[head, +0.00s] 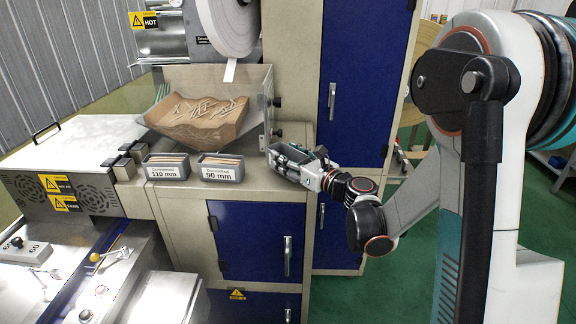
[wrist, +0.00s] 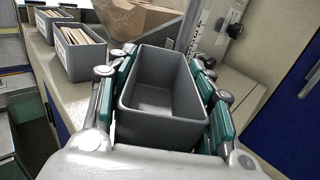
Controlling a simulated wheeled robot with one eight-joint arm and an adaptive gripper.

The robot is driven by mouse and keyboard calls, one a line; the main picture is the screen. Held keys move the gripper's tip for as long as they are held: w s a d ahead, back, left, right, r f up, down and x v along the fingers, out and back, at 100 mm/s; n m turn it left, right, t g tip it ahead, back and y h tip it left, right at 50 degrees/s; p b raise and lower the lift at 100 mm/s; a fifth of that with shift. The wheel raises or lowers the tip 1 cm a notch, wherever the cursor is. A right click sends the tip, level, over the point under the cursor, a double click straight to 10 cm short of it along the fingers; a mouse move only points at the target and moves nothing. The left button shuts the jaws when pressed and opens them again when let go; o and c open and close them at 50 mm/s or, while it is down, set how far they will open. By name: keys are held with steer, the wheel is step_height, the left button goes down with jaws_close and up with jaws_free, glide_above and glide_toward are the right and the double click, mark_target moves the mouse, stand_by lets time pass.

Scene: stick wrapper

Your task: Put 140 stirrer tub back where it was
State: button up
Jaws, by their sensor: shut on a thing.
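My gripper (head: 299,166) is shut on an empty grey tub (wrist: 165,125), with teal finger pads along its two long sides. The tub also shows in the head view (head: 284,152), at the right end of the beige counter, beside the 90 mm tub. It looks roughly upright. No label on it is visible, so its size marking cannot be read. I cannot tell whether its base touches the counter. The 110 mm tub (head: 166,172) and the 90 mm tub (head: 221,172) stand on the counter to its left, both holding sticks.
A hopper with brown paper (head: 205,125) and loose sticks is behind the tubs. A paper roll (head: 228,25) hangs above. A blue cabinet door (head: 352,80) stands to the right. The counter (head: 255,184) has a bare strip between the 90 mm tub and the held tub.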

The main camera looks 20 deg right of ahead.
step_height(320, 180, down, 2)
steer(key=shift+f, duration=0.1)
